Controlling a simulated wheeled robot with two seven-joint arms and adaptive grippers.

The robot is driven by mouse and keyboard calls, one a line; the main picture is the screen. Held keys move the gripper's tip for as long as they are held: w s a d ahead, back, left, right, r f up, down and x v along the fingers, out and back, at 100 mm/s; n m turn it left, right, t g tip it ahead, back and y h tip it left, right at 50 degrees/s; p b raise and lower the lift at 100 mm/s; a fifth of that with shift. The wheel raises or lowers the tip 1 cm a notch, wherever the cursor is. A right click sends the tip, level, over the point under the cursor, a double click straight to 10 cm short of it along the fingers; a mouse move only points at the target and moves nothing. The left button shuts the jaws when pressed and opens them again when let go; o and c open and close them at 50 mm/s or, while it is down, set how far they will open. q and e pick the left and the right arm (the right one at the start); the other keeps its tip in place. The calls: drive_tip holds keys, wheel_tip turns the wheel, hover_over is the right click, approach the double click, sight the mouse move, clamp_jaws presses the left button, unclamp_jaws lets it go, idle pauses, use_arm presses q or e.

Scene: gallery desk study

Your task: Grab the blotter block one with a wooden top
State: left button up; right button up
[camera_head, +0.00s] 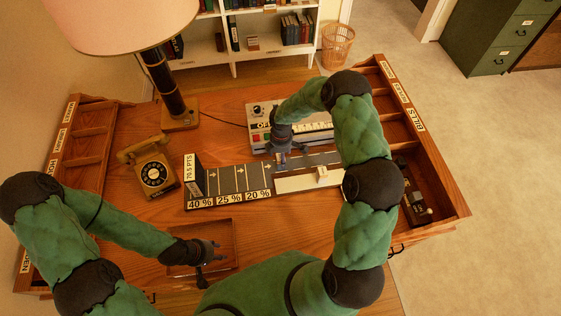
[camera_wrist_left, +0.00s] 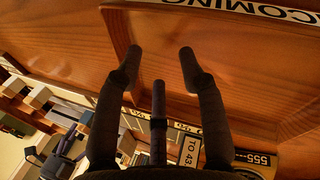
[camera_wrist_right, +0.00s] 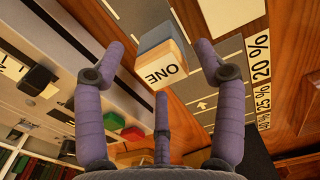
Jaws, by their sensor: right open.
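The block marked ONE (camera_wrist_right: 168,72) shows in the right wrist view, with a pale wooden labelled face and a blue-grey part behind it. It sits at the grey lane board (camera_wrist_right: 220,62). My right gripper (camera_wrist_right: 160,50) is open, its fingers on either side of the block in that view; I cannot tell if they touch it. In the head view my right gripper (camera_head: 284,155) is over the board's far edge and mostly hides the block. My left gripper (camera_head: 212,250) is open and empty over a shallow wooden tray (camera_head: 228,232); it also shows in the left wrist view (camera_wrist_left: 160,52).
A yellow telephone (camera_head: 150,168) and a lamp (camera_head: 170,90) stand on the left side of the desk. A grey machine with dials (camera_head: 262,112) is behind the board. Wooden racks line both sides of the desk (camera_head: 330,225). A white labelled tag (camera_head: 322,174) stands at the board.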

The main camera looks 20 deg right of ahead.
sight(280, 160)
wheel_tip(280, 160, down, 4)
drive_tip(key=shift+a+r, duration=0.1)
drive_tip(key=c, duration=1.3)
drive_tip(key=shift+r, duration=0.15)
